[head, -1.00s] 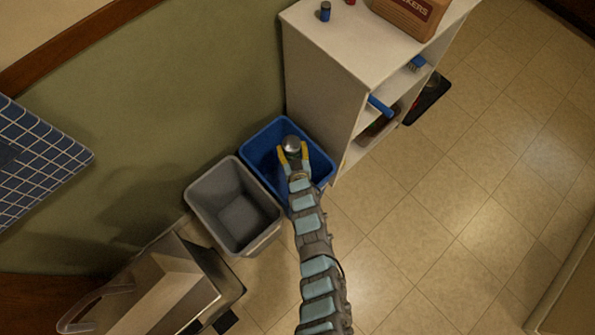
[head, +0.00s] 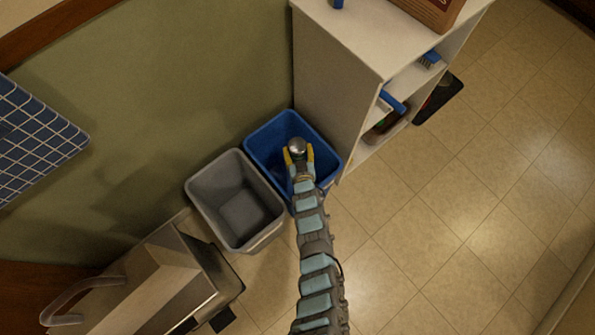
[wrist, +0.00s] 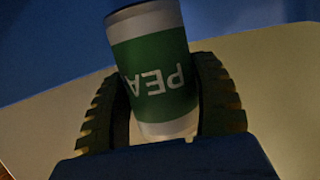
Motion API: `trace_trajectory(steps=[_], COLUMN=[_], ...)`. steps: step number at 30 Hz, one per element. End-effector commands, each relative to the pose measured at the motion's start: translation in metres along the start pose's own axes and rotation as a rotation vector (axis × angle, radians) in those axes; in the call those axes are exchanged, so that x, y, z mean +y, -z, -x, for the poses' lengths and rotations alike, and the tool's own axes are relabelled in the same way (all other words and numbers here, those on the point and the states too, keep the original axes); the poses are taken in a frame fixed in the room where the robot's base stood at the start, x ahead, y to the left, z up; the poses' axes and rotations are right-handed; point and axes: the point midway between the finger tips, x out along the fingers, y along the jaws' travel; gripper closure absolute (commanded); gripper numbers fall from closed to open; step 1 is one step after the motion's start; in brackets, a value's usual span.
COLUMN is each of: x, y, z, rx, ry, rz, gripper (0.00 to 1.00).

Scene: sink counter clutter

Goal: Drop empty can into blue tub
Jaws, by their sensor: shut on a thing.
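The can (head: 297,145) shows its silvery round end in the head view. In the wrist view the can (wrist: 152,68) has a green label with "PEA" on it, upside down, and pale bands at both ends. My gripper (head: 299,153) is shut on the can, with one finger on each side of it; the gripper also fills the lower part of the wrist view (wrist: 165,115). In the head view the can and fingers are over the opening of the blue tub (head: 262,136). How high above the tub's floor they are I cannot tell. My arm hides the tub's near rim.
A grey bin (head: 236,200) stands directly left of the blue tub. A white shelf unit (head: 335,85) stands close on its right.

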Motion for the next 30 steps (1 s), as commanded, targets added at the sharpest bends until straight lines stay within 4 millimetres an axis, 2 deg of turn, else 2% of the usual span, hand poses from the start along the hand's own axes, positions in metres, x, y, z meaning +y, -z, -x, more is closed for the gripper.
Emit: trace_trajectory(steps=[1, 2, 4, 5, 17, 23, 30], x=[0.000, 0.000, 0.000, 0.000, 0.000, 0.001, 0.001], y=[0.000, 0.000, 0.000, 0.000, 0.003, 0.013, 0.036], z=[0.000, 0.000, 0.000, 0.000, 0.001, 0.005, 0.011], rx=[0.000, 0.000, 0.000, 0.000, 0.001, -0.002, 0.001], ry=[0.000, 0.000, 0.000, 0.000, 0.000, -0.001, -0.001], rz=[0.000, 0.000, 0.000, 0.000, 0.000, 0.000, -0.001], gripper=[0.70, 0.28, 0.08, 0.05, 0.05, 0.05, 0.05])
